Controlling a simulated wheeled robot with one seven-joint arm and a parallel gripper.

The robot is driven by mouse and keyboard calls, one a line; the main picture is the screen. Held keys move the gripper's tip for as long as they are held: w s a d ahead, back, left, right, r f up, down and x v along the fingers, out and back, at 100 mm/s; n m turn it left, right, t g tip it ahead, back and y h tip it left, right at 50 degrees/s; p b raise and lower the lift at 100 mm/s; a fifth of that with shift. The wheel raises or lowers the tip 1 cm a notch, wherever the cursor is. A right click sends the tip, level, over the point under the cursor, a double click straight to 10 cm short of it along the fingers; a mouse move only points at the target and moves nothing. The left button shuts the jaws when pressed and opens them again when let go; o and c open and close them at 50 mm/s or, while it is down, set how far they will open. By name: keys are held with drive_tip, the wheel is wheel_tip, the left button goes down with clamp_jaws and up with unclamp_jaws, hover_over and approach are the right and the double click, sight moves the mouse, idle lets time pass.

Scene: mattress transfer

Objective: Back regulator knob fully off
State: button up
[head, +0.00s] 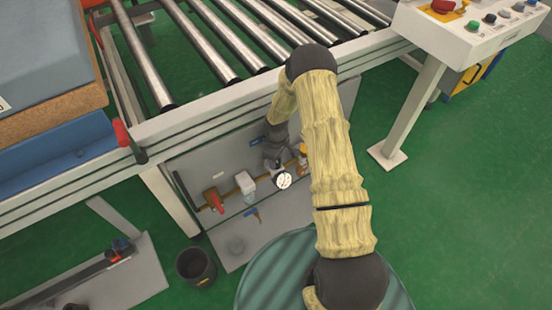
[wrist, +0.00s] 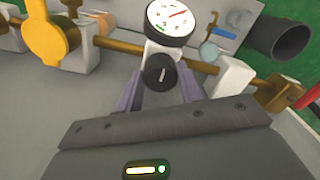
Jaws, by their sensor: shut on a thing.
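The regulator knob (wrist: 160,74) is a small black round cap with a light mark on its face. It sits below the white pressure gauge (wrist: 170,18), which also shows in the head view (head: 284,181). My gripper (wrist: 162,88) has its grey-purple fingers on both sides of the knob and is shut on it. In the head view, my gripper (head: 276,158) reaches down to the panel just above the gauge. The knob is hidden there. The gauge needle points to the upper right in the wrist view.
A brass pipe (wrist: 115,44) runs beside the knob through white blocks. A yellow valve handle (wrist: 48,38) is left in the wrist view. A red-handled valve (head: 214,200) is left of the gauge in the head view. Rollers (head: 205,40) lie above; a dark bin (head: 196,266) stands below.

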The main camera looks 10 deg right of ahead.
drive_tip(key=o, duration=1)
drive_tip(key=shift+r, duration=0.15)
wheel_tip(320, 180, up, 17)
drive_tip(key=p, duration=0.3)
drive_tip(key=shift+r, duration=0.1)
